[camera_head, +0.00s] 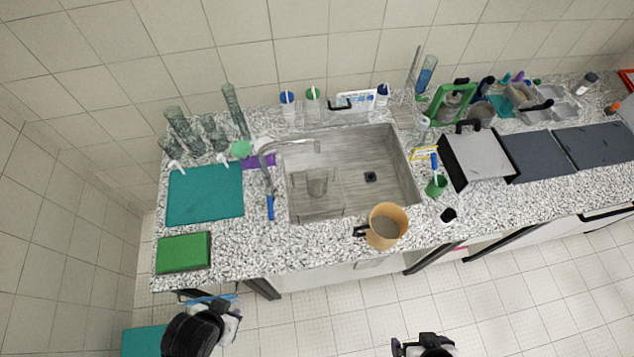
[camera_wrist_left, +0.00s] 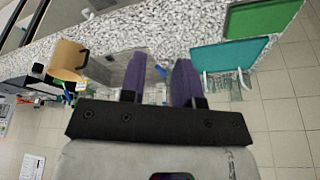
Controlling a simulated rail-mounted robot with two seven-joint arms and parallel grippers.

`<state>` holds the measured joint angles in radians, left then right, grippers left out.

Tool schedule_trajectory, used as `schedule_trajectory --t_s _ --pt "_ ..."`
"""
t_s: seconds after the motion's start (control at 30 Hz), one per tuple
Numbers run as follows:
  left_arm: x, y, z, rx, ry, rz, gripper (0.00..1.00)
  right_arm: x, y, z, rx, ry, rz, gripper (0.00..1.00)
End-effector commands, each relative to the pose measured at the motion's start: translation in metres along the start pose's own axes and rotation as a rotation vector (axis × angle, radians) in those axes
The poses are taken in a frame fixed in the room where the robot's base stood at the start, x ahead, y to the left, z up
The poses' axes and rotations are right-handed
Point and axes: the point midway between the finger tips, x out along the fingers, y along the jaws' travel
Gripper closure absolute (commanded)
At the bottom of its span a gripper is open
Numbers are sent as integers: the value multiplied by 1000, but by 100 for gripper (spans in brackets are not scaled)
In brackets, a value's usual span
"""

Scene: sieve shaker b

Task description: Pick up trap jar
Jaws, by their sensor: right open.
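I cannot tell for certain which thing is the trap jar. My left gripper (camera_head: 226,308) is low in the head view, in front of the counter's left end and well away from that jar. In the left wrist view its two purple fingers (camera_wrist_left: 160,80) are apart, with nothing clearly held between them. My right gripper (camera_head: 423,345) is open at the bottom edge of the head view, in front of the counter and only partly visible.
A tan pot (camera_head: 385,226) stands at the sink's front right edge. A teal mat (camera_head: 205,194) and green block (camera_head: 183,253) lie at left, with tall glassware (camera_head: 178,125) behind. A faucet (camera_head: 290,146) reaches over the sink. The floor in front is clear.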

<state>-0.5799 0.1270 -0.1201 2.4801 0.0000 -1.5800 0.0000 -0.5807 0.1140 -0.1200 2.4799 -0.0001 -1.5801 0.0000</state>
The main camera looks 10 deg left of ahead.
Motion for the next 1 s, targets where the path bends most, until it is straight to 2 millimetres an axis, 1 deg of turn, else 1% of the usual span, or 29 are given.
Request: schedule_trajectory --t_s 0.03,0.07,0.7,0.73,0.9,0.97,1.0 --pt "0 0 0 -1 0 1 66 0 0 0 0 0 0 0" --pt "0 1 0 -2 0 2 63 0 0 0 0 0 0 0" --pt "0 3 -1 -10 1 8 1 0 3 1 -10 -1 8 0" --pt "0 3 -1 -9 1 7 0 0 3 1 -10 -1 8 0" --pt "0 1 0 -2 0 2 0 0 3 0 -9 -1 7 0" --pt "4 -2 1 8 0 -6 0 2 2 1 -8 -1 6 0" --pt "10 -5 3 24 3 -19 0 6 2 2 -7 0 5 0"
